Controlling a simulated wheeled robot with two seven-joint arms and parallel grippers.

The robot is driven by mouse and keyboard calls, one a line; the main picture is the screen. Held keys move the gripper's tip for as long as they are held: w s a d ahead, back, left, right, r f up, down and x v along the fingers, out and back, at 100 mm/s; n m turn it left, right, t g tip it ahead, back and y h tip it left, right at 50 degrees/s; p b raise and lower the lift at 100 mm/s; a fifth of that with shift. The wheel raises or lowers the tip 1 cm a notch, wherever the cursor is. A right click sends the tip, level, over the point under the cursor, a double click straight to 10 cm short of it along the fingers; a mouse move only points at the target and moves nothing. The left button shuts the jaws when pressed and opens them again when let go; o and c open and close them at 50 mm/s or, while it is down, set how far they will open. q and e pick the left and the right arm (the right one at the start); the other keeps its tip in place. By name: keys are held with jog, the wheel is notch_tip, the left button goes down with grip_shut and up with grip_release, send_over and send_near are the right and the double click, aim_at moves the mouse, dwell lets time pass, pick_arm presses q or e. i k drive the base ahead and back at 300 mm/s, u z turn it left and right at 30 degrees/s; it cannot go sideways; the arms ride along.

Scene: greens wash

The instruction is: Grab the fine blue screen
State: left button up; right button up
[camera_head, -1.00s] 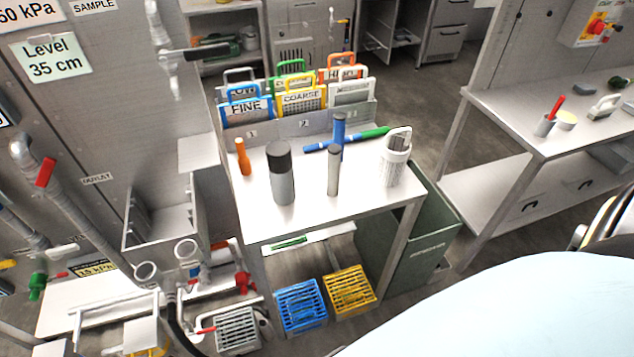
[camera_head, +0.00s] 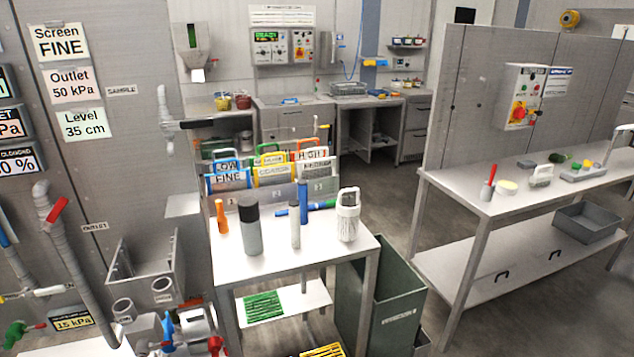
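The blue FINE screen (camera_head: 228,181) stands upright in the front left slot of the rack (camera_head: 246,197) at the back of the small steel table. It has a blue frame with a handle on top and a white label reading FINE. A LOW screen (camera_head: 226,166) stands right behind it. A yellow screen (camera_head: 272,173) stands to its right, with other screens behind and beside it. A wall sign (camera_head: 60,42) reads "Screen FINE". Neither of my grippers is in view.
On the small table (camera_head: 290,262), an orange bottle (camera_head: 221,216), a dark-capped grey cylinder (camera_head: 250,225), blue and grey upright cylinders and a white canister (camera_head: 348,215) stand in front of the rack. A green bin (camera_head: 385,300) stands at the right. Floor is clear beyond it.

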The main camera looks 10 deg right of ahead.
aim_at(239, 180)
jog(key=u, duration=0.75)
jog(key=i, duration=1.05)
jog(key=z, duration=0.45)
